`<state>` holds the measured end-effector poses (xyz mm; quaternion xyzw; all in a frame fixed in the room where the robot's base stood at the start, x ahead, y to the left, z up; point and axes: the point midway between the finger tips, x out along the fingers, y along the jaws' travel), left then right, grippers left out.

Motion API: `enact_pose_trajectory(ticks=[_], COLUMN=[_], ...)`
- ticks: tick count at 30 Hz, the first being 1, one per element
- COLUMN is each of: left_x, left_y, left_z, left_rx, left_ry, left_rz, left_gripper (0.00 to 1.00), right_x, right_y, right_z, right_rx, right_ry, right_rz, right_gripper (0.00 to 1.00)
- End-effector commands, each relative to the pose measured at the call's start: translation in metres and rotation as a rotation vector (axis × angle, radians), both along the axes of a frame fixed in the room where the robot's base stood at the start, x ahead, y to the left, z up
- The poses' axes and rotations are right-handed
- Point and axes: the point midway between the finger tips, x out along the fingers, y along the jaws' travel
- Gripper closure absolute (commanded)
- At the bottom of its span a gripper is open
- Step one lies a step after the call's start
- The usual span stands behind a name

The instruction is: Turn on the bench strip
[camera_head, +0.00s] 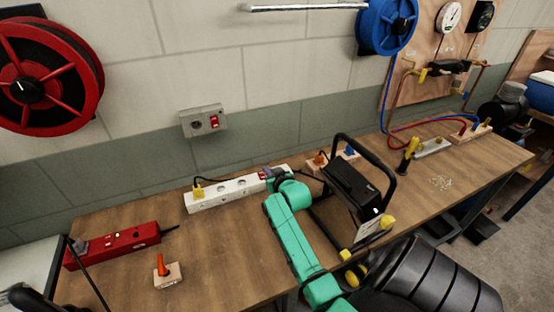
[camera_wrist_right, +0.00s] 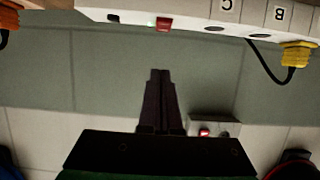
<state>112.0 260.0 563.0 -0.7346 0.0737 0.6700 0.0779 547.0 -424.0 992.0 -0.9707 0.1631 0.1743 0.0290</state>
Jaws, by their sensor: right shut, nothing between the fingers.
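The white bench strip (camera_head: 222,193) lies along the back of the wooden bench, with a yellow plug at its left end. In the right wrist view the strip (camera_wrist_right: 205,14) crosses the top, upside down. Its red switch (camera_wrist_right: 165,24) shows there with a small lit green light (camera_wrist_right: 151,23) beside it. My right gripper (camera_head: 266,174) is at the strip's right end and partly hides it. In the wrist view my right gripper (camera_wrist_right: 160,72) is shut and empty, its tips apart from the switch in the picture. My left gripper is not in view.
A red power strip (camera_head: 118,246) and an orange-handled tool on a block (camera_head: 167,272) are at the left. A wall box (camera_head: 203,121) has a red switch. The bench front is clear at centre-left.

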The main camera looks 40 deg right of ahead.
Motion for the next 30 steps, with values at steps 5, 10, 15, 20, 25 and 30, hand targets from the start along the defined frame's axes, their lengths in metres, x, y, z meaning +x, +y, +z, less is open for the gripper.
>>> enact_pose_trajectory(ticks=[5, 10, 15, 20, 25, 30], left_x=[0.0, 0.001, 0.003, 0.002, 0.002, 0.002], left_y=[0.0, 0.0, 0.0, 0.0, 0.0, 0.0], left_z=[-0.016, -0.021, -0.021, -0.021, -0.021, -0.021], left_rx=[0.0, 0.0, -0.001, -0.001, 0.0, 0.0], left_ry=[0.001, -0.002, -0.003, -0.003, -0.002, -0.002], left_rz=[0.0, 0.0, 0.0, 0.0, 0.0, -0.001], left_gripper=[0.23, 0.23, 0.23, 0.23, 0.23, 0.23], right_x=[-0.042, -0.068, -0.074, -0.074, -0.074, -0.074], right_y=[0.015, 0.023, 0.026, 0.026, 0.026, 0.025], right_z=[-0.003, 0.003, 0.006, 0.006, 0.006, 0.006], right_rx=[0.001, 0.0, 0.001, 0.001, 0.001, 0.001], right_ry=[0.002, 0.001, 0.0, 0.0, 0.0, 0.0], right_rz=[0.0, 0.0, 0.0, 0.0, 0.0, 0.0], right_gripper=[1.0, 1.0, 1.0, 1.0, 1.0, 1.0])
